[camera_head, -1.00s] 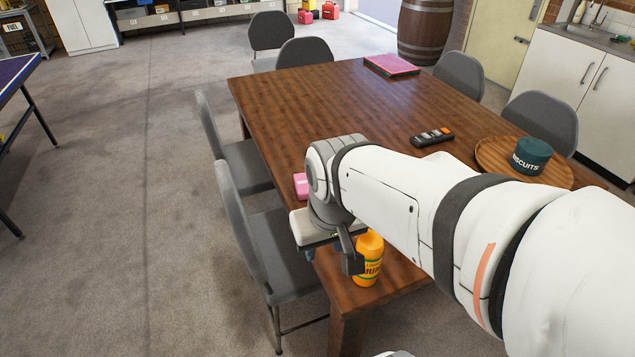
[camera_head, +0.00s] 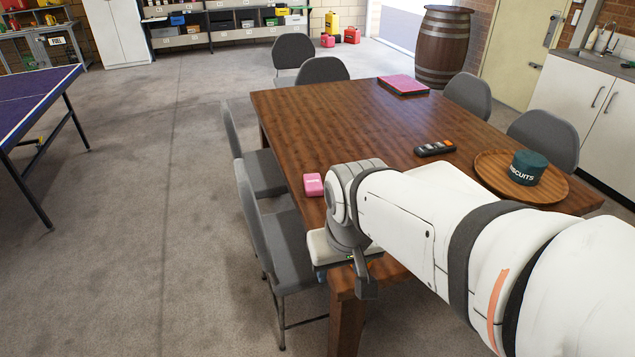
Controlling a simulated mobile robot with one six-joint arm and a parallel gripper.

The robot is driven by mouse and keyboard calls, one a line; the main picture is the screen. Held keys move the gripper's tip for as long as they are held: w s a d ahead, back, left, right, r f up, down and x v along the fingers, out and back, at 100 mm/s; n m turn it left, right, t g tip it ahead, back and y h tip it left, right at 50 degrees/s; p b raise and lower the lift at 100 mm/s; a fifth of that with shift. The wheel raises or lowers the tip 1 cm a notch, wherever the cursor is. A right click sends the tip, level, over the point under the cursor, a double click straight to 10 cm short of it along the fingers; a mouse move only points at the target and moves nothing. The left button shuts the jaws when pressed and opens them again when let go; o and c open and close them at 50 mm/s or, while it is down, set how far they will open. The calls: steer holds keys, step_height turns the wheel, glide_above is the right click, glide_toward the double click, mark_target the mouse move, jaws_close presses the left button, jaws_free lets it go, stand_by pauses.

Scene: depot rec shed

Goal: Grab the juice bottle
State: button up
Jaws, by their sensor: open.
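The juice bottle does not show clearly in the current view. It was an orange bottle with a green and yellow label at the near end of the wooden table (camera_head: 290,110), and my wrist and gripper now cover that area. My gripper (camera_head: 345,280) points down over the table's near left corner. One dark finger shows at its right side, and the other is mostly hidden under the white hand. It is open, and I see nothing held in it.
A pink box (camera_head: 313,185) lies on the table's left edge, close to my wrist. Grey chairs (camera_head: 285,245) line the left side.

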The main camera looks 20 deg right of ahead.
steer(key=shift+o, duration=0.8)
steer(key=w+d+r+m+h+p, duration=0.1)
steer(key=w+d+r+m+p, duration=0.1)
steer(key=w+d+m+p, duration=0.2)
steer(key=w+d, duration=0.3)
steer(key=w, duration=0.4)
steer(key=shift+d+r+m+t+h, duration=0.15)
steer(key=shift+r+m+t+h, duration=0.15)
steer(key=shift+h, duration=0.1)
steer(key=w+d+f+m, duration=0.1)
steer(key=w+d+f, duration=0.1)
steer(key=w+d+f+p, duration=0.1)
steer(key=w+d+f, duration=0.1)
steer(key=w+f, duration=0.1)
steer(key=w+d+f+m+p, duration=0.1)
steer(key=w+d+f, duration=0.1)
steer(key=f, duration=0.1)
steer(key=shift+w+d+m+h, duration=0.2)
steer(key=shift+w+m+h, duration=0.1)
steer(key=shift+h, duration=0.1)
steer(key=shift+c, duration=0.5)
jaws_close()
steer(key=shift+p, duration=0.3)
